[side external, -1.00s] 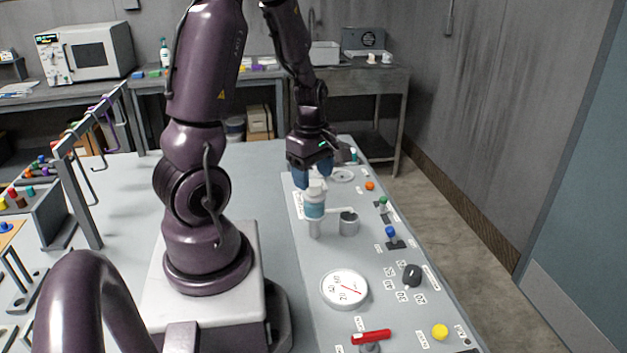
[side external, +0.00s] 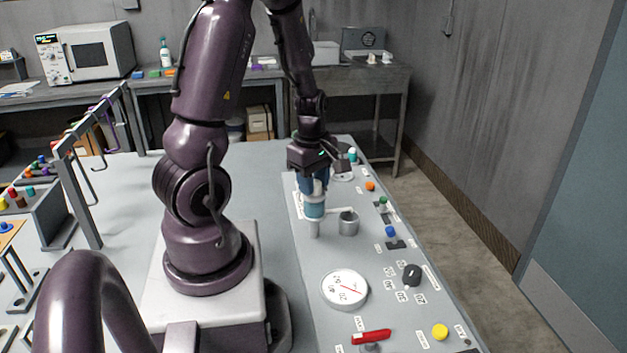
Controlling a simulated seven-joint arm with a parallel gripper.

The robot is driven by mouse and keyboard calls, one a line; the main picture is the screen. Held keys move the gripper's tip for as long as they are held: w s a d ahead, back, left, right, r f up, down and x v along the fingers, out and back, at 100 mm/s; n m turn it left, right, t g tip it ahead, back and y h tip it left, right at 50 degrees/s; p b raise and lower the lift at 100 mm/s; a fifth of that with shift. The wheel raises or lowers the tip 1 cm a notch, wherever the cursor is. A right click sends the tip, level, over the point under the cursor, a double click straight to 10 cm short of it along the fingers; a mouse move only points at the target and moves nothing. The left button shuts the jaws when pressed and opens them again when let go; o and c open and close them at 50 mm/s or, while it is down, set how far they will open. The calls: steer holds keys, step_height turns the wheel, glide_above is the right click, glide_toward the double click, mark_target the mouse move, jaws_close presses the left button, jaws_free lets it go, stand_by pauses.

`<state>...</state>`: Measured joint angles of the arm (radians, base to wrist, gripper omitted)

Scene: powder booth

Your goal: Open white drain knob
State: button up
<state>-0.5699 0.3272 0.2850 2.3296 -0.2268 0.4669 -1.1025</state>
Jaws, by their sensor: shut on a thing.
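An upright teal-and-white vessel (side external: 314,210) stands on a pale stem on the grey panel, with a thin spout reaching toward a small grey cup (side external: 348,223) on its right. My gripper (side external: 314,189) points down over the top of the vessel, its blue fingers shut on the white drain knob there. The fingers hide nearly all of the knob, so its turn angle cannot be told.
A round white dial (side external: 344,289), a red lever (side external: 371,337), a black knob (side external: 412,275), a yellow button (side external: 440,331) and a blue knob (side external: 391,232) sit on the panel nearer the camera. A hook rail (side external: 82,195) stands left.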

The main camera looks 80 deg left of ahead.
steer(key=m, duration=0.4)
steer(key=shift+m, duration=0.4)
steer(key=m, duration=0.4)
steer(key=shift+a+m, duration=0.1)
steer(key=shift+m, duration=0.2)
steer(key=m, duration=0.4)
steer(key=shift+w+m+h, duration=0.1)
steer(key=shift+m+h, duration=0.2)
steer(key=shift+m, duration=1.8)
steer(key=o, duration=0.9)
steer(key=shift+r, duration=0.1)
